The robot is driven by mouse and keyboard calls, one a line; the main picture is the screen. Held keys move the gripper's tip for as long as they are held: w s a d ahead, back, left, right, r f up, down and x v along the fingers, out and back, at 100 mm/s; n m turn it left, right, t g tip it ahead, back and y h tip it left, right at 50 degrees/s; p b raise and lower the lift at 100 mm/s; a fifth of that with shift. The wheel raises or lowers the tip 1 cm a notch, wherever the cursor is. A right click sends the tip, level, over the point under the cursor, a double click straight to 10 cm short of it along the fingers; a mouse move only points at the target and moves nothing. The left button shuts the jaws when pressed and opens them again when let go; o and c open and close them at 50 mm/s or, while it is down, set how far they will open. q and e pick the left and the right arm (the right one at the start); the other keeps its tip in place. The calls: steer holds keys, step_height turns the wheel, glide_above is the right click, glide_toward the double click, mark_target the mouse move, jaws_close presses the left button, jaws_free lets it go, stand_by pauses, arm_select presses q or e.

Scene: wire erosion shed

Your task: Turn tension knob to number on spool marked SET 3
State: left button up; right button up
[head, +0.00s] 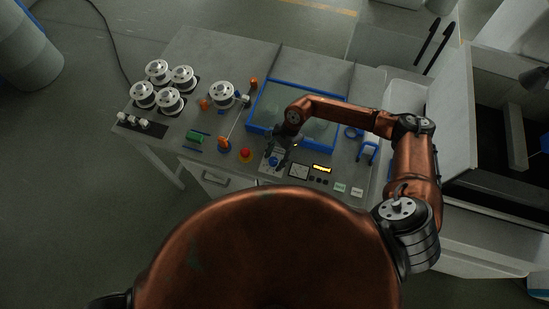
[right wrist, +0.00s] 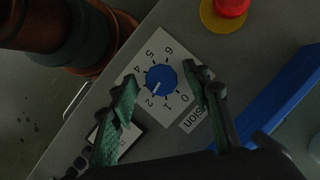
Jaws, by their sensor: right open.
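The tension knob (right wrist: 161,80) is a blue dial on a white plate numbered 0 to 6, seen in the right wrist view. Its white pointer mark faces the lower left, seemingly near the 2. In the head view the knob (head: 274,160) is partly covered by my right gripper (head: 282,148). My right gripper is open, with one finger on each side of the knob in the right wrist view (right wrist: 162,92); contact cannot be told. White spools (head: 158,70) stand at the table's left; no SET marking is legible. My left gripper is not in view.
A single spool (head: 222,93) sits near orange guide rollers (head: 225,143). A red button on yellow (head: 245,155) is close left of the knob. A blue-framed tray (head: 262,90) lies behind it.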

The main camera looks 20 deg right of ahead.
steer(key=shift+w+f, duration=0.1)
steer(key=shift+w, duration=0.05)
steer(key=shift+c, duration=1.4)
steer(key=c, duration=0.9)
steer(key=shift+o, duration=0.2)
steer(key=m, duration=0.1)
steer(key=m+t, duration=0.1)
steer(key=m, duration=0.1)
steer(key=shift+s+m+b, duration=0.25)
steer(key=shift+m+b, duration=0.05)
steer(key=shift+m+t, duration=1)
steer(key=shift+m, duration=1)
